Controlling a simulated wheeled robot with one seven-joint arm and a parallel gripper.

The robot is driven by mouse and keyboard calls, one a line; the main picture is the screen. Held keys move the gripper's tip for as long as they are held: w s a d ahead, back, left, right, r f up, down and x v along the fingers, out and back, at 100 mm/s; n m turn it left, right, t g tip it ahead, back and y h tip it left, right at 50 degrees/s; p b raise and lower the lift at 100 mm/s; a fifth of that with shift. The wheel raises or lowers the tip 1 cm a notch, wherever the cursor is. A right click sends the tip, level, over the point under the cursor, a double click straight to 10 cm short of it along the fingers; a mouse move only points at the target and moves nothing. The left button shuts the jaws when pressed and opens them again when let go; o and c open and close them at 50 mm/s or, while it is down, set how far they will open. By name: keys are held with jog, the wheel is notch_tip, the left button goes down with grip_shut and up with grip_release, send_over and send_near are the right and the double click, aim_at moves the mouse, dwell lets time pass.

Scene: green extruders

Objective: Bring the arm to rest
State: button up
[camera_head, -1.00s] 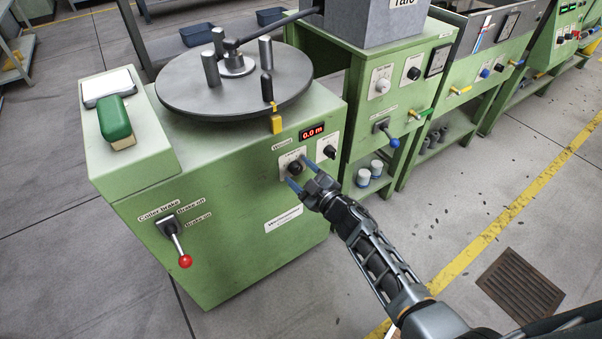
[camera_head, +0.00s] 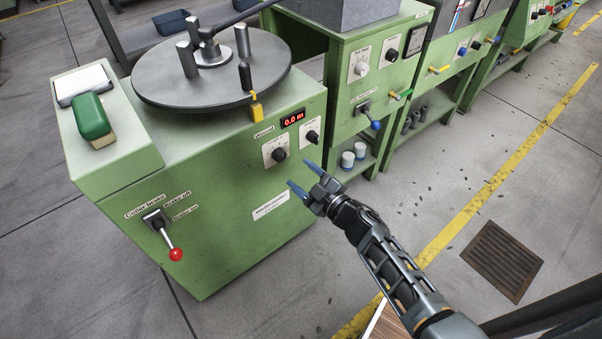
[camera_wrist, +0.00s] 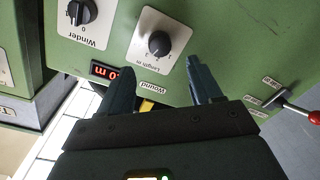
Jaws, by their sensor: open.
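My gripper (camera_head: 299,174) is open and empty, in front of the green coiler cabinet (camera_head: 215,215), just below and right of a black knob (camera_head: 279,155) on its front panel. The fingers appear clear of the knob. In the wrist view, the two blue-grey fingers of my gripper (camera_wrist: 158,82) are spread apart, with the "Length" knob (camera_wrist: 159,43) beyond and between them. The arm reaches in from the bottom right.
A red-tipped brake lever (camera_head: 175,253) sticks out at the cabinet's left front. More green machines stand behind to the right. The floor by the drain grate (camera_head: 502,261) is clear.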

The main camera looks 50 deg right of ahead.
dwell(0.4)
jog(key=s+a+r+m+y+p, duration=0.1)
jog(key=s+a+r+m+p, duration=0.1)
jog(key=s+a+r, duration=0.8)
jog(key=s+a+r+m+y+p, duration=0.15)
jog(key=s+a+r, duration=0.35)
jog(key=s+a, duration=0.6)
jog(key=s+r+m+g+y, duration=0.1)
jog(key=s+r+g, duration=0.1)
jog(key=s+r, duration=0.6)
notch_tip(320, 180, up, 3)
jog(key=shift+s+r+y+p, duration=0.15)
jog(key=shift+s+y+p, duration=0.15)
jog(key=shift+y+p, duration=0.1)
jog(key=shift+c, duration=0.4)
